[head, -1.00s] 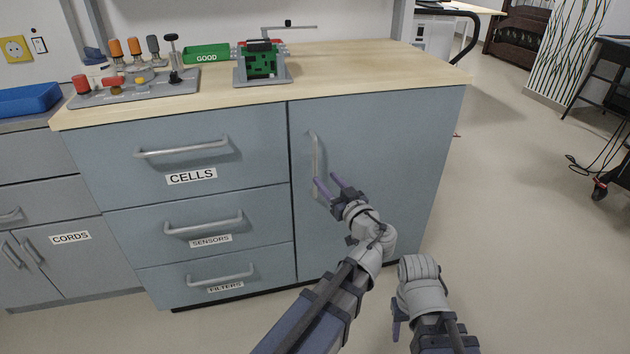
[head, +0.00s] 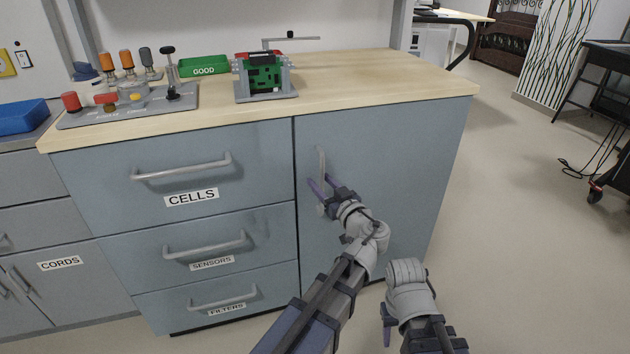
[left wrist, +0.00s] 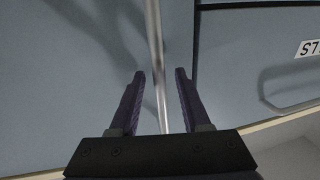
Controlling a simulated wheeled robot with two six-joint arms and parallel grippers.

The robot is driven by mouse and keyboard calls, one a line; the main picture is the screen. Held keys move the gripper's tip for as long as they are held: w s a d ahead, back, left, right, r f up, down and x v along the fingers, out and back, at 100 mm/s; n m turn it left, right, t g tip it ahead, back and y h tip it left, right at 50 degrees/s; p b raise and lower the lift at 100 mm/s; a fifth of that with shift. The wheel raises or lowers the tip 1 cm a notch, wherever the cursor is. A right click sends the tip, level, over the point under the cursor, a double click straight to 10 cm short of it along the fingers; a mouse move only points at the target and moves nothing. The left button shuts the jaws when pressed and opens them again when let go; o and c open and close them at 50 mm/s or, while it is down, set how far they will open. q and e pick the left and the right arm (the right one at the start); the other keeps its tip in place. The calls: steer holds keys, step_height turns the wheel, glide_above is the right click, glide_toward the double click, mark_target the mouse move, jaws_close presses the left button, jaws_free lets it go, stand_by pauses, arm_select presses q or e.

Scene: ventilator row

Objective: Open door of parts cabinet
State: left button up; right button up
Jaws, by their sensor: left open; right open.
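The parts cabinet (head: 200,135) is blue-grey with a wooden top. Its door (head: 400,150) fills the right half and is closed. The door's vertical bar handle (head: 322,165) is near the door's left edge. My left gripper (head: 324,186) is open at the handle, its fingers pointing toward the door. In the left wrist view the handle (left wrist: 157,60) runs between the two open fingers (left wrist: 159,76), with a gap to each. The handle's lower part is partly hidden by the gripper in the head view. My right gripper (head: 386,325) is low at the front, away from the cabinet door.
Drawers labelled CELLS (head: 190,197), SENSORS (head: 212,263) and FILTERS (head: 227,309) are shut, left of the door. A fixture with a green board (head: 264,78), a GOOD tray (head: 204,66) and a control panel (head: 130,105) stand on top.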

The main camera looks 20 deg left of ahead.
arm_select(q)
steer(key=shift+c, duration=0.2)
jaws_close()
stand_by(1.1)
